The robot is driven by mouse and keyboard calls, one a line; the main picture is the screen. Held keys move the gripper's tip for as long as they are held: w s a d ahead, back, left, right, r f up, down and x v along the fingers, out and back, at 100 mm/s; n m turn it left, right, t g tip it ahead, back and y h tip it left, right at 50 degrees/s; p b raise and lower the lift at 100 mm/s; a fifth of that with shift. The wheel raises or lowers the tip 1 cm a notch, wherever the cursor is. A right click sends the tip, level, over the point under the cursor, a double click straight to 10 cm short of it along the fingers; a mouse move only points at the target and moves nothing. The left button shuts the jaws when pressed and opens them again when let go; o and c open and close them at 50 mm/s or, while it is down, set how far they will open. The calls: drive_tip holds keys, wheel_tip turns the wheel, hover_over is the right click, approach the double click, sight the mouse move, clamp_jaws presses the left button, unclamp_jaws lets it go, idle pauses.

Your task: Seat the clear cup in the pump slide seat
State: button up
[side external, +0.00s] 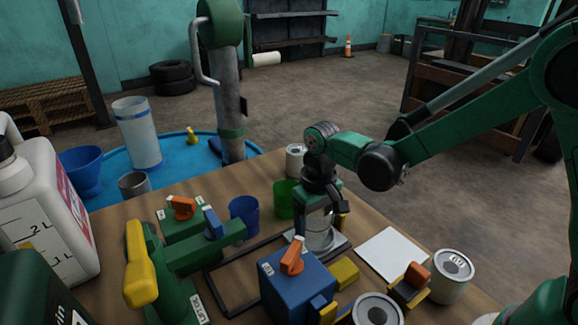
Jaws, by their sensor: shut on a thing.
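The clear cup (319,232) is upright between the fingers of my gripper (321,212), right of centre in the side external view. My gripper points down and is shut on the cup, hiding part of its upper wall. A pale metal plate (339,247), which looks like the pump slide seat, lies directly under and around the cup's base. I cannot tell whether the cup's base touches the plate or is just above it.
A blue block with an orange lever (296,286) stands close in front of the cup. Green (284,199) and blue (243,215) cups stand behind and left. A dark frame (226,296) lies on the table. A white sheet (393,253) and cans (453,275) are to the right.

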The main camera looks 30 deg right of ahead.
drive_tip(key=shift+f, duration=0.45)
idle(0.3)
drive_tip(key=o, duration=1.2)
drive_tip(key=shift+r, duration=4)
drive_tip(key=shift+r, duration=0.1)
drive_tip(key=shift+s+d+r+t, duration=0.6)
drive_tip(key=shift+s+d+t, duration=0.4)
drive_tip(key=shift+s+t, duration=0.25)
drive_tip(key=shift+s+d+r+t, duration=0.55)
drive_tip(key=shift+s+d+t, duration=0.45)
drive_tip(key=shift+s+t, duration=0.25)
drive_tip(key=shift+s+d+r+t, duration=0.6)
drive_tip(key=shift+s+d+t, duration=0.45)
drive_tip(key=shift+s, duration=0.3)
